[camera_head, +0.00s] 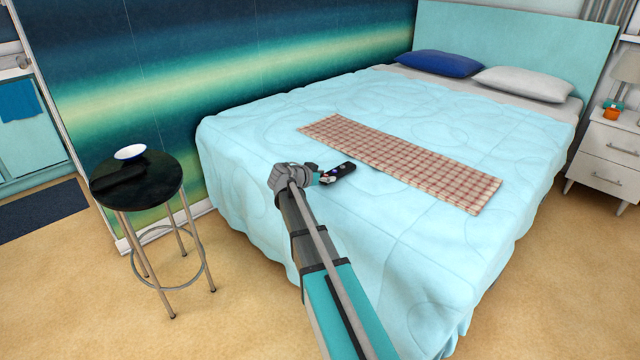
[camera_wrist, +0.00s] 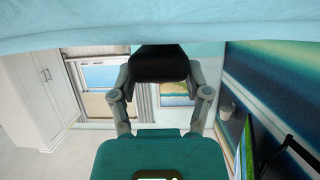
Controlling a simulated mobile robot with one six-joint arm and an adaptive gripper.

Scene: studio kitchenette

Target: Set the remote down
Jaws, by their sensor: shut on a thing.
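The dark remote (camera_head: 342,171) is in my gripper (camera_head: 323,177), over the light blue bed (camera_head: 260,140) in the head view. It sticks out to the right of the fingers, just left of a red-checked cloth. In the wrist view the remote (camera_wrist: 160,62) is a black shape between the two fingers of my gripper (camera_wrist: 160,76), which are shut on it. The bed cover (camera_wrist: 100,25) fills the top of that view, close to the remote. I cannot tell whether the remote touches the cover.
The checked cloth (camera_head: 400,160) lies across the bed. A blue pillow (camera_head: 436,64) and a white pillow (camera_head: 522,84) lie at the headboard. The cover between gripper and bed's left edge is clear.

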